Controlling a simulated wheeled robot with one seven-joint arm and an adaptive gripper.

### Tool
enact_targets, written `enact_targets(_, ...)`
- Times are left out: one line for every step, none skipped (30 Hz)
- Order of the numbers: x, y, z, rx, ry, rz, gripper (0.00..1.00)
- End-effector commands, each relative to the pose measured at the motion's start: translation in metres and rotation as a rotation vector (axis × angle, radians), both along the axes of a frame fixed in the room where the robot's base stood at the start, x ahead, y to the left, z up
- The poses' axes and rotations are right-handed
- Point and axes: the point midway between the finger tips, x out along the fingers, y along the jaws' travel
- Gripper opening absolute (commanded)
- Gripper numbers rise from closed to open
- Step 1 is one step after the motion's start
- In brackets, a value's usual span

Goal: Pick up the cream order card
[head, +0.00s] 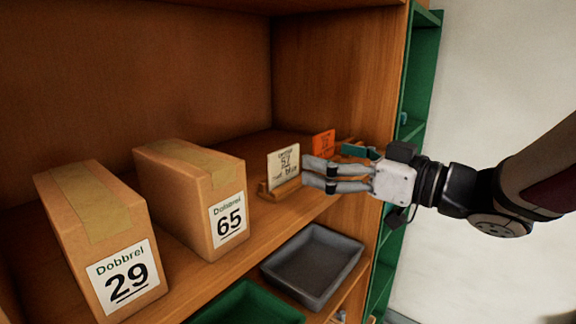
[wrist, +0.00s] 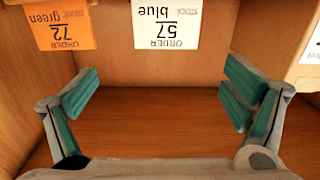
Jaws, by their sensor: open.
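The cream order card (head: 283,164) stands upright in a small wooden holder (head: 281,190) on the shelf. It reads 57 and blue. In the wrist view the cream card (wrist: 166,22) hangs upside down at the top middle, beyond the fingertips and between their lines. My gripper (head: 308,173) is beside the card's right edge in the head view; whether it touches cannot be told there. In the wrist view my gripper (wrist: 165,98) is open, with green finger pads wide apart and nothing between them.
An orange card (head: 323,144) reading 72 green stands right of the cream card, behind my gripper. Cardboard boxes marked 65 (head: 190,195) and 29 (head: 100,240) stand to the left. A grey tray (head: 348,272) and a green tray (head: 245,305) sit below.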

Motion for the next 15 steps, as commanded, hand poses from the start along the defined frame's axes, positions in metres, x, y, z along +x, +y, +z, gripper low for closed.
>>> enact_targets(0.006, 0.009, -0.001, 0.001, 0.002, 0.005, 0.94)
enact_targets(0.009, 0.013, -0.001, 0.001, 0.002, 0.004, 0.94)
enact_targets(0.013, 0.018, 0.0, 0.001, 0.0, 0.003, 0.94)
enact_targets(0.016, 0.021, -0.001, 0.001, 0.001, 0.003, 0.94)
enact_targets(0.018, 0.024, -0.001, 0.0, 0.001, 0.002, 0.94)
enact_targets(0.021, 0.028, -0.001, 0.001, 0.001, 0.002, 0.94)
enact_targets(0.022, 0.03, 0.0, 0.0, 0.0, 0.002, 0.94)
enact_targets(0.023, 0.031, 0.0, 0.0, 0.0, 0.001, 0.94)
enact_targets(0.025, 0.033, 0.0, -0.001, -0.001, 0.0, 0.94)
enact_targets(0.025, 0.034, 0.0, -0.001, -0.001, -0.001, 0.94)
enact_targets(0.026, 0.035, 0.0, 0.0, 0.0, -0.001, 0.94)
enact_targets(0.027, 0.037, 0.0, 0.001, -0.001, -0.001, 0.94)
enact_targets(0.028, 0.04, 0.0, 0.001, 0.001, 0.0, 0.94)
enact_targets(0.03, 0.044, -0.001, 0.001, 0.001, 0.002, 0.94)
enact_targets(0.032, 0.049, -0.001, 0.001, 0.002, 0.002, 0.94)
